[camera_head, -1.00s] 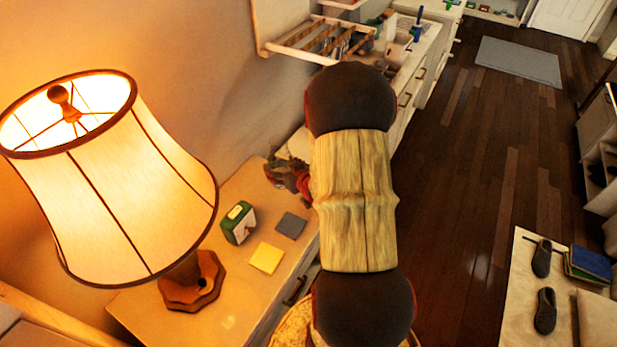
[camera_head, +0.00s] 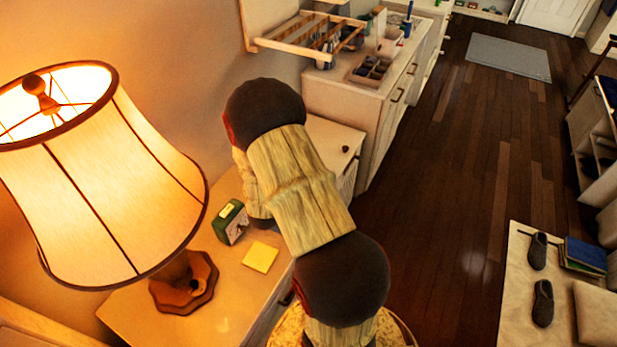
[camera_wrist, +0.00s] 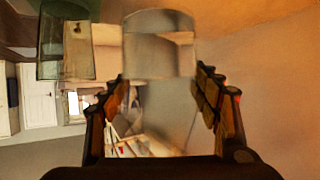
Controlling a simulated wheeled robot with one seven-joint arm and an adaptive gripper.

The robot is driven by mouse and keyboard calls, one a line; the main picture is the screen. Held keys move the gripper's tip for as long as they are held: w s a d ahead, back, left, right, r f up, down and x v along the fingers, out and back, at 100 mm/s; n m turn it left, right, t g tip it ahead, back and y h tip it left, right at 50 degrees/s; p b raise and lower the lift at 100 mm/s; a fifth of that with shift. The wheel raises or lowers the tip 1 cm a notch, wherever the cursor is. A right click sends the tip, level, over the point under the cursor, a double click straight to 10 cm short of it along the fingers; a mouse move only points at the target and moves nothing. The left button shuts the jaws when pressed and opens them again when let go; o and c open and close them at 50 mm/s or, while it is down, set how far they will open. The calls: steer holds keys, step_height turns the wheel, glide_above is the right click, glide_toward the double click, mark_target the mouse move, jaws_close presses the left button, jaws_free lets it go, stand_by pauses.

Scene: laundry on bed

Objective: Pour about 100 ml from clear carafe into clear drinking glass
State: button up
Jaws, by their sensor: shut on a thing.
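In the wrist view my gripper (camera_wrist: 162,88) is shut on a clear glass vessel, which I take to be the clear carafe (camera_wrist: 158,55). Its wide clear part extends above the fingers in the picture, and a narrower part shows between them. I cannot make out a liquid level. A greenish clear cylinder, probably the drinking glass (camera_wrist: 64,42), shows at the upper left, apart from the held vessel. In the head view my arm hides the gripper, and neither vessel can be made out.
A lit lamp (camera_head: 105,190) stands at the left on the nightstand (camera_head: 225,305). A green clock (camera_head: 230,221) and a yellow note (camera_head: 260,257) lie close to my arm. A counter (camera_head: 350,105) with a tray stands behind.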

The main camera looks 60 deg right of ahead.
steer(key=shift+s+a+f+m+g+h, duration=0.25)
steer(key=shift+s+f+m+g, duration=0.1)
steer(key=shift+f, duration=0.15)
steer(key=shift+s+a+f+m+g+h, duration=0.15)
steer(key=shift+s+a+f+m+g, duration=0.1)
steer(key=shift+s+f+m+g, duration=0.15)
steer(key=shift+w+r, duration=0.1)
steer(key=shift+r, duration=0.05)
steer(key=shift+r+m+t+y+b, duration=0.2)
steer(key=shift+m+t+y+b, duration=0.15)
steer(key=shift+m+y, duration=0.2)
steer(key=shift+r+m+t+y+b, duration=0.1)
steer(key=shift+m+t+y+b, duration=0.3)
steer(key=shift+m+y, duration=0.1)
steer(key=shift+d+m+t+y, duration=0.15)
steer(key=shift+m+t+y, duration=0.6)
steer(key=shift+m, duration=0.25)
steer(key=shift+w+a+f+m+t+y, duration=0.25)
steer(key=shift+a+f+m+t+y, duration=0.2)
steer(key=shift+m+t+y, duration=0.3)
steer(key=shift+w+a+r+m+t+y+p, duration=0.15)
steer(key=shift+r+m+t+y+p, duration=0.25)
steer(key=shift+r+m+p, duration=0.3)
steer(key=shift+w+a+r+m+t+y+p, duration=0.15)
steer(key=shift+r+m+t+y+p, duration=0.25)
steer(key=shift+r+p, duration=0.45)
steer(key=shift+s+d+m, duration=0.1)
steer(key=shift+m, duration=0.15)
